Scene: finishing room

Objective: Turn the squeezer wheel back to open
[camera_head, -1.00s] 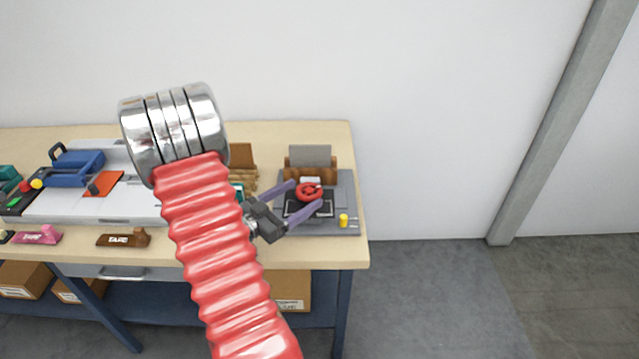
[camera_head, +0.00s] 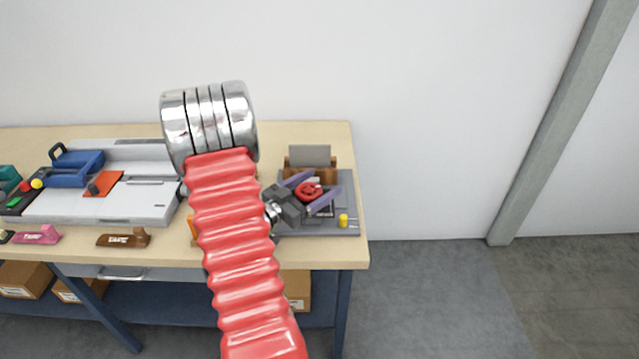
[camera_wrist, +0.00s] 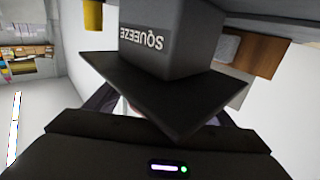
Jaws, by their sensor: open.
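The red squeezer wheel (camera_head: 308,191) sits on the grey squeezer (camera_head: 346,190) at the right end of the bench. My gripper (camera_head: 320,188) is open, with one purple finger on each side of the wheel in the head view. I cannot tell whether the fingers touch it. In the wrist view a dark block labelled "SQUEEZE" (camera_wrist: 148,38) and a black plate (camera_wrist: 150,85) fill the middle. They hide most of the wheel and the fingertips.
A yellow knob (camera_head: 343,221) stands on the squeezer's front right. A brown wooden holder (camera_head: 297,163) is behind it. A white machine with a blue clamp (camera_head: 75,167) and a brown tape dispenser (camera_head: 124,238) lie to the left. Clear floor lies right of the bench.

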